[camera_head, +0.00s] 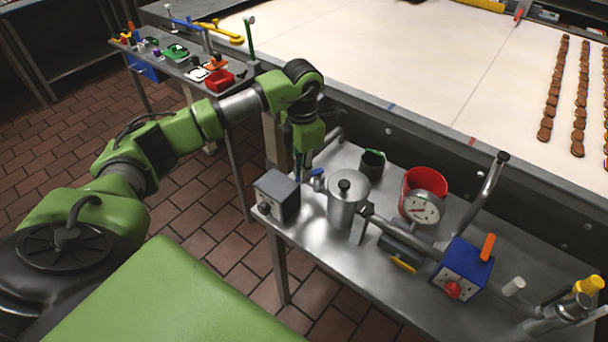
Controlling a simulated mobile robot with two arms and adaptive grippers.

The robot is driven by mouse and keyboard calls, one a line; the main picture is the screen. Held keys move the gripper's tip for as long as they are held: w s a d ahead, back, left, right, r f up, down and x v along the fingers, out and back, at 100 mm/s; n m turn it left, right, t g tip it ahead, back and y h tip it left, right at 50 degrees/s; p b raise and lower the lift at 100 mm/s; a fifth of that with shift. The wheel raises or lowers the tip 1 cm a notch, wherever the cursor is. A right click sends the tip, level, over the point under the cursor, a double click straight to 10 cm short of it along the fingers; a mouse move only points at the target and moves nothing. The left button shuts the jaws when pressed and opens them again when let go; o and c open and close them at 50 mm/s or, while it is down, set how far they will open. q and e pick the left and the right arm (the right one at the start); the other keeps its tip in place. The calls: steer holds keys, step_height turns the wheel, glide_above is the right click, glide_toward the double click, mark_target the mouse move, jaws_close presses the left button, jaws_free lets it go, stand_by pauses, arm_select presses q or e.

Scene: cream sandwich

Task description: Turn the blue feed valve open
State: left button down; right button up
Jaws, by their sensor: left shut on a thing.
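My left arm reaches over from the left and bends straight down there. How far the handle is turned cannot be told. My right gripper is not in view.
Close by stand the grey box (277,196), the lidded steel canister (347,203) and a dark cup (372,163). Further right are a red container (424,182), a gauge (421,207) and a blue box (462,266) with an orange lever. A conveyor (420,70) runs behind.

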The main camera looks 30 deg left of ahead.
arm_select(q)
steer(key=shift+w+a+m+b, duration=0.55)
steer(key=shift+m+b, duration=0.4)
steer(key=shift+m, duration=0.9)
steer(key=shift+w+a+m+b, duration=0.3)
steer(key=shift+w+m+b, duration=0.6)
steer(key=shift+m, duration=1)
steer(key=shift+w+a+m+b, duration=0.5)
steer(key=shift+m+b, duration=0.55)
steer(key=shift+m, duration=0.8)
steer(key=shift+w+r, duration=0.1)
steer(key=c, duration=2)
jaws_free()
steer(key=shift+c, duration=0.2)
